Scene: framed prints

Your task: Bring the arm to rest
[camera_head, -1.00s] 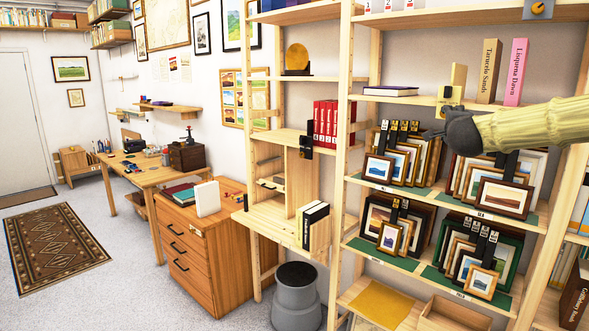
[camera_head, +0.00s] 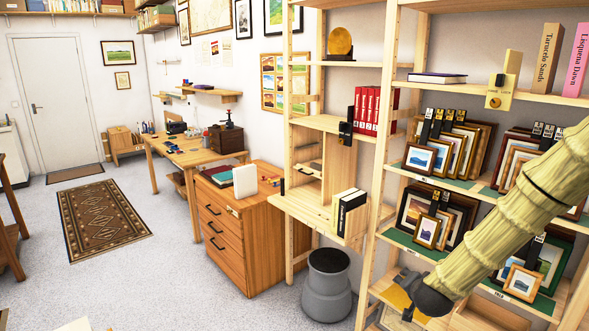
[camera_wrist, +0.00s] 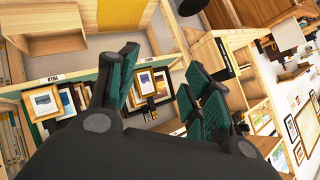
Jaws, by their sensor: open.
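My arm, in a pale yellow ribbed sleeve, reaches in from the right edge of the head view. My gripper (camera_head: 404,284) points left and down, in front of the lower part of the wooden shelving (camera_head: 375,180). In the wrist view my gripper (camera_wrist: 158,90) shows its green-padded fingers spread apart, with nothing between them. Framed prints (camera_wrist: 150,82) show behind the gap between the fingers. In the head view the framed prints (camera_head: 428,230) stand in rows on the shelves just above and behind the gripper. The dark wrist hides part of the lower shelves.
A grey step stool (camera_head: 327,285) stands on the floor left of the gripper. A wooden drawer cabinet (camera_head: 235,240) and a desk (camera_head: 190,155) lie farther left. A patterned rug (camera_head: 100,218) lies on open floor. An open wooden box (camera_wrist: 45,35) shows in the wrist view.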

